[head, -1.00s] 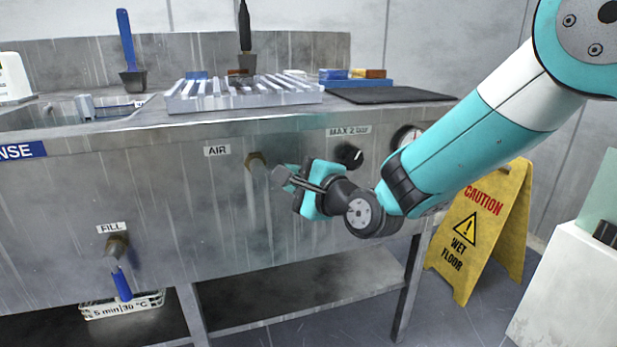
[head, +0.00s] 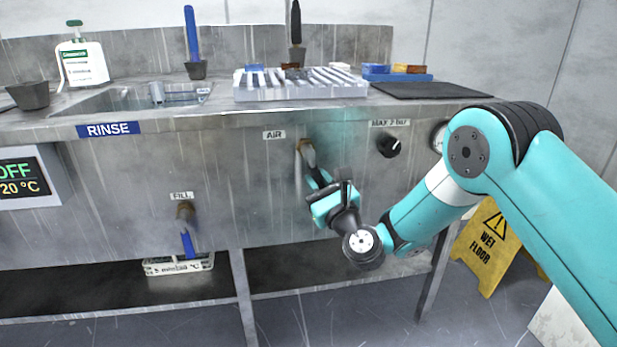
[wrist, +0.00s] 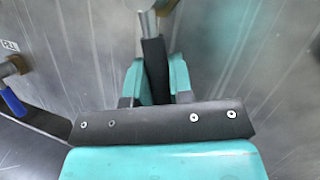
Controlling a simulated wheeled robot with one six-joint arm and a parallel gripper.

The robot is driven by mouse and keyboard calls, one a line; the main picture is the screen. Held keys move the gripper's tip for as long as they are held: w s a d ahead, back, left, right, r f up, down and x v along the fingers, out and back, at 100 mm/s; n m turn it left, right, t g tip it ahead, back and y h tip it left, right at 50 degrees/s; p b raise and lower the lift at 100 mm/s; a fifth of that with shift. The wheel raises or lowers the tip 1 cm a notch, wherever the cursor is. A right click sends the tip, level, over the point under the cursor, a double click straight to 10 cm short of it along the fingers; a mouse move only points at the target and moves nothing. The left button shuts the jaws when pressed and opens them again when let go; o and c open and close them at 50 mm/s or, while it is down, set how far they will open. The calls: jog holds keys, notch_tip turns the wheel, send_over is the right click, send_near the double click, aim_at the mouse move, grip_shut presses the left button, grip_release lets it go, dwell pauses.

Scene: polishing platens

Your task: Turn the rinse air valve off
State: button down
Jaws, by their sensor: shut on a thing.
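The rinse air valve (head: 304,146) is a brass fitting on the sink's steel front, under the AIR label (head: 274,135). In the wrist view, a dark bar with a silver end (wrist: 148,22) runs up from between the fingers (wrist: 156,78). The fingers hide the lower part of the lever.
The fill valve (head: 186,212) with a blue handle is at lower left, above a white basket (head: 178,265). A black knob (head: 388,146) and a gauge (head: 440,136) are at right. A yellow wet floor sign (head: 487,248) stands beyond my arm.

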jog(key=shift+s+a+f+m+t+h+p, duration=0.1)
jog(key=shift+a+m+t+h+p, duration=0.2)
jog(key=shift+m+p, duration=0.4)
jog(key=shift+s+a+r+m+t+h+p, duration=0.1)
jog(key=shift+a+m+t+h+p, duration=0.2)
jog(key=shift+m, duration=0.6)
jog(key=shift+s+a+f+m+t+h+p, duration=0.1)
jog(key=shift+a+m+t+h+p, duration=0.2)
jog(key=shift+m+p, duration=0.4)
jog(key=shift+a, duration=0.1)
jog(key=c, duration=1)
grip_release()
jog(key=shift+f+b, duration=0.15)
jog(key=shift+b, duration=0.3)
jog(key=b, duration=0.2)
jog(key=f+b, duration=0.1)
jog(key=b, duration=0.1)
jog(key=shift+s+d, duration=0.2)
jog(key=shift+s, duration=0.15)
jog(key=shift+r+b+v, duration=0.2)
jog(key=shift+b+v, duration=3.85)
jog(key=shift+b, duration=1.35)
jog(key=shift+r+b+v, duration=0.2)
jog(key=shift+b+v, duration=3.8)
jog(key=shift+b, duration=1.4)
